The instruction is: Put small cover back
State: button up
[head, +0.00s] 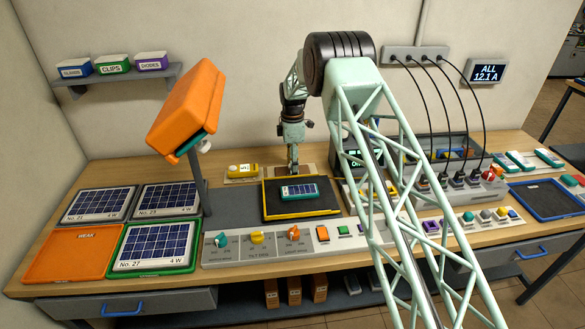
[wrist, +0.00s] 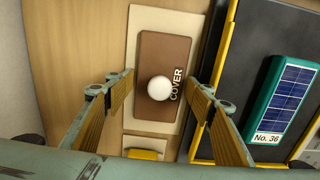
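The small cover (wrist: 163,52) is a brown rectangular plate marked COVER with a round white knob (wrist: 159,88). It lies on a cream base (wrist: 137,40) on the wooden bench; in the head view only part of the brown cover (head: 308,170) shows beside my gripper. My gripper (head: 293,168) points down over it behind the black tray. In the wrist view my gripper (wrist: 161,80) is open, with one ribbed finger on each side of the knob. I see nothing held between the fingers; whether they touch the cover is unclear.
A yellow-rimmed black tray (head: 275,209) in front holds a green-edged solar unit No. 36 (head: 299,190). A yellow switch with a white knob (head: 243,170) sits to the left. An orange lamp-like head (head: 187,108) stands further left. A control panel (head: 270,240) runs along the front.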

jog(key=shift+r, duration=0.2)
notch_tip(320, 180, up, 12)
dwell(0.9)
dwell(0.5)
